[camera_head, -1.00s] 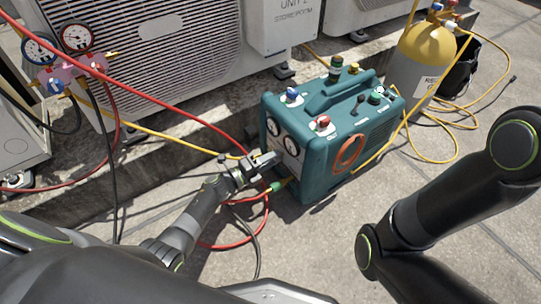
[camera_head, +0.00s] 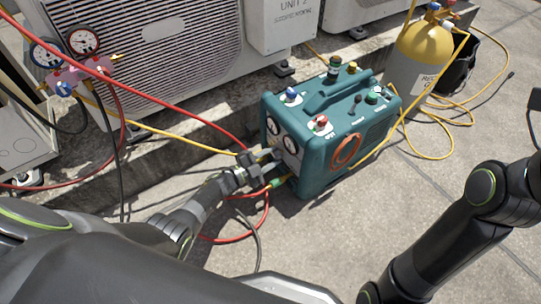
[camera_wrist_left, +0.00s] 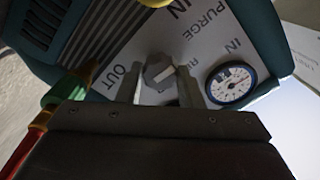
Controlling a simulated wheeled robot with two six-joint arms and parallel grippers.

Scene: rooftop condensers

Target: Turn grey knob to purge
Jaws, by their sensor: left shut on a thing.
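A teal recovery machine (camera_head: 315,165) stands on the concrete, two gauges on its front face. In the left wrist view, a small grey knob (camera_wrist_left: 160,70) with a white pointer mark sits on its pale front panel (camera_wrist_left: 208,35). Lettering around it includes PURGE, IN and OUT; one word is partly hidden. My left gripper (camera_wrist_left: 160,90) is shut on the knob, one finger on each side. In the head view my left gripper (camera_head: 265,163) is at the lower front of the machine and hides the knob. My right gripper is out of view; only its arm shows.
Red and yellow hoses (camera_head: 180,135) run near my left gripper, one with a green fitting (camera_wrist_left: 65,88). A pressure gauge (camera_wrist_left: 231,83) is beside the knob. A manifold gauge set (camera_head: 68,62) is at upper left, a yellow-topped cylinder (camera_head: 420,50) at upper right.

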